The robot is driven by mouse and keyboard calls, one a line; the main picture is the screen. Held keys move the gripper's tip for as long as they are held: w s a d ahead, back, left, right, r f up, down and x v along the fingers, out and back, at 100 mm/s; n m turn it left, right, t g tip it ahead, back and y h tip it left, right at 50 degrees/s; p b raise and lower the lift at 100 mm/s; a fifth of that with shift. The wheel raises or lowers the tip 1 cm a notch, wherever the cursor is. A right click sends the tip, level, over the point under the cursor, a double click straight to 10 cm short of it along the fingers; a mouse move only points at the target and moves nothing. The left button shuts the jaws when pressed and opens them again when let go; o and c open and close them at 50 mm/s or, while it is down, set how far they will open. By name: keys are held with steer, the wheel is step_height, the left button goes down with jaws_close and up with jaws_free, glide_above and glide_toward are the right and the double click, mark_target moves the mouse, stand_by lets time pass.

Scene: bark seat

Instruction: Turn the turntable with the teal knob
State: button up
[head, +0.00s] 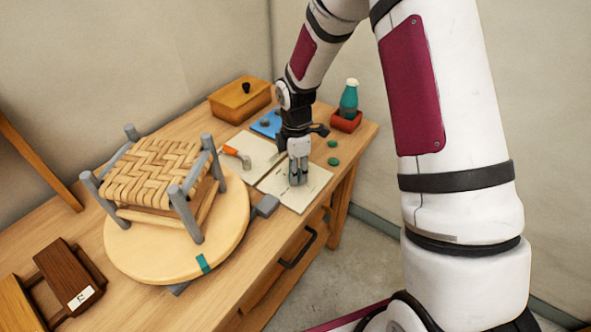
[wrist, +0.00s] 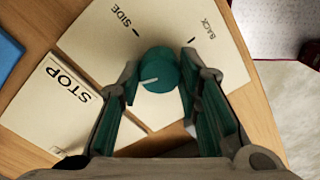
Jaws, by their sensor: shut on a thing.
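The turntable (head: 150,258) is a round pale wooden disc with a teal mark on its front rim. A grey-legged stool with a woven bark seat (head: 155,172) stands on it. The teal knob (wrist: 160,72) sits on a cream card (wrist: 95,38) marked SIDE and BACK. Its white pointer line points left and slightly down in the wrist view. My gripper (wrist: 160,76) is shut on the knob, one finger on each side. In the head view my gripper (head: 298,180) points down over the card, and hides the knob.
A cream STOP card (wrist: 55,100) lies beside the knob card. An orange-tipped tool (head: 236,153), a blue pad (head: 267,124), a wooden box (head: 240,100) and a teal bottle (head: 348,98) in a red holder stand behind. A dark brown wooden piece (head: 68,272) lies at left.

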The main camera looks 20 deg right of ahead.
steer(key=m, duration=0.4)
steer(key=shift+m, duration=0.4)
steer(key=m, duration=0.3)
steer(key=shift+m+b, duration=0.3)
steer(key=shift+b, duration=0.05)
steer(key=m, duration=0.4)
steer(key=shift+m, duration=0.3)
steer(key=m, duration=0.4)
steer(key=shift+b, duration=0.3)
steer(key=m, duration=0.7)
steer(key=shift+m, duration=0.4)
steer(key=m+p, duration=0.1)
steer(key=m, duration=0.2)
steer(key=shift+m, duration=2.1)
